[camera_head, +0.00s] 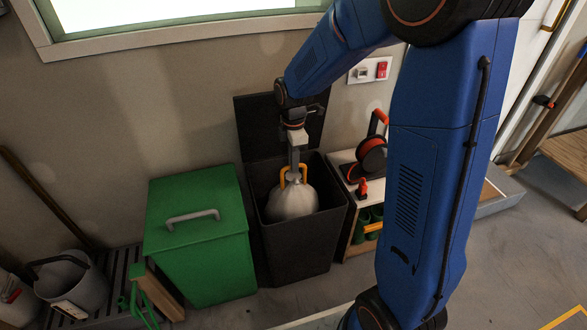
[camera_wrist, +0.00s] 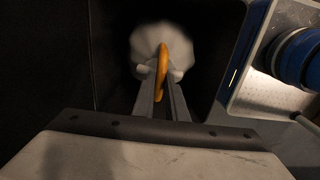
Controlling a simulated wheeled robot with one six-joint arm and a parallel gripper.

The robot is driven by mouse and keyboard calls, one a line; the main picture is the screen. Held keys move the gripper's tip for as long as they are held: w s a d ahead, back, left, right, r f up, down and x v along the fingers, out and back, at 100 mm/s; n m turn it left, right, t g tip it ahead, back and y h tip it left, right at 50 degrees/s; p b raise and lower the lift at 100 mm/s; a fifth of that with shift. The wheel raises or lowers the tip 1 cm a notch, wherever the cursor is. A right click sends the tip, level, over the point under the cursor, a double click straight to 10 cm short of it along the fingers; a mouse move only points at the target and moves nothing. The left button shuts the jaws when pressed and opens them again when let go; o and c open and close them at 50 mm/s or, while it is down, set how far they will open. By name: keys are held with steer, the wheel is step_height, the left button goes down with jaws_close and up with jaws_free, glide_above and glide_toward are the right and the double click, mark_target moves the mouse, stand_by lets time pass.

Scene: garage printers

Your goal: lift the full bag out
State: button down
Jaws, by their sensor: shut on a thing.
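A full whitish bag (camera_head: 292,201) with a yellow-orange loop handle (camera_head: 291,172) sits in the mouth of a dark bin (camera_head: 301,246). The bin's lid (camera_head: 262,126) stands open against the wall. My gripper (camera_head: 293,165) points down over the bin and is shut on the loop. In the wrist view my gripper (camera_wrist: 161,88) has its fingers on either side of the orange loop (camera_wrist: 161,62), with the pale bag (camera_wrist: 150,38) beyond. The bag's lower part is hidden inside the bin.
A green lidded bin (camera_head: 198,236) stands close on the left of the dark bin. A small shelf unit with an orange-black reel (camera_head: 372,153) stands close on the right. A grey bucket (camera_head: 70,279) is at the far left. The wall with a window is behind.

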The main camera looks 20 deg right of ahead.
step_height(320, 180, up, 42)
steer(key=shift+f, duration=0.25)
stand_by(2.4)
steer(key=shift+s, duration=0.1)
stand_by(0.5)
